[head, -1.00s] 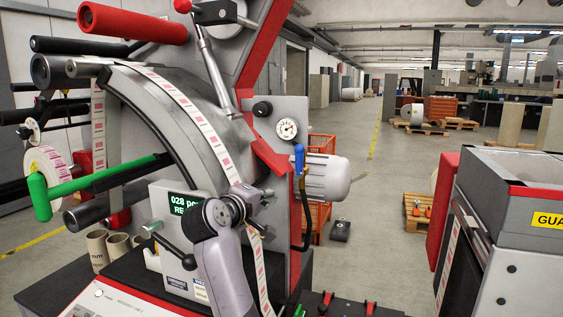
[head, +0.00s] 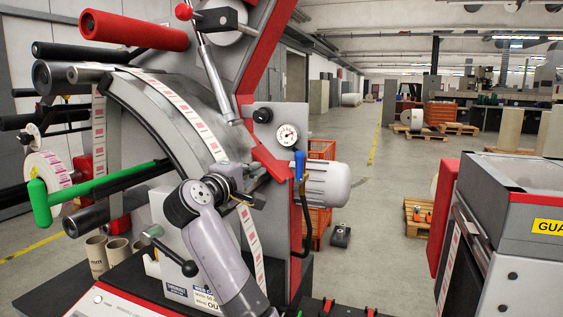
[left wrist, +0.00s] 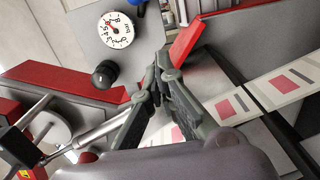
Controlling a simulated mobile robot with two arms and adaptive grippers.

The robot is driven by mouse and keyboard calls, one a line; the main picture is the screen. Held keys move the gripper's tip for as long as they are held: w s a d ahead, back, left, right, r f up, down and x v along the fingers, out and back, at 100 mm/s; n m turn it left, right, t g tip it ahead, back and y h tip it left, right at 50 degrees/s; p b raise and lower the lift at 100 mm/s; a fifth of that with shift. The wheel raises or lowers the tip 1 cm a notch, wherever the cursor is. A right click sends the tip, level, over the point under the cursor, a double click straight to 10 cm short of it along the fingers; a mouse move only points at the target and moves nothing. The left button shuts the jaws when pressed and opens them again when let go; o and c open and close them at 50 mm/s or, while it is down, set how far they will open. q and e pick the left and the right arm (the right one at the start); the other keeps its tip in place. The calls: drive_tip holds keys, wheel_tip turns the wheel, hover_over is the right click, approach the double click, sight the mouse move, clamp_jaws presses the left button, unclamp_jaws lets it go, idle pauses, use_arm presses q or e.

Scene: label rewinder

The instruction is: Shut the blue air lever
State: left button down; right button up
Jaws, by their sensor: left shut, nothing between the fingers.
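The blue air lever (head: 299,165) stands upright on the right side of the rewinder's grey panel, just below and right of the pressure gauge (head: 287,136). In the left wrist view only a small piece of the blue lever (left wrist: 138,4) shows at the top edge, right of the gauge (left wrist: 116,30). My left gripper (head: 266,172) is to the left of the lever in the head view, apart from it. Its fingers (left wrist: 165,64) are shut and empty, in front of the label web and red frame edge. My right gripper is not in view.
A black knob (head: 262,115) sits left of the gauge. A red frame edge (head: 268,165) lies between my gripper and the lever. A grey motor (head: 328,184) is right of the lever. The printed label web (head: 190,120) runs close to my arm. Open floor lies beyond.

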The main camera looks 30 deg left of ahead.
sight(299, 168)
use_arm(q)
drive_tip(key=w+d+p, duration=0.2)
drive_tip(key=w+p, duration=0.1)
drive_tip(key=w, duration=0.5)
drive_tip(key=shift+w+d, duration=0.25)
drive_tip(key=shift+a, duration=0.1)
drive_tip(key=shift+w, duration=0.1)
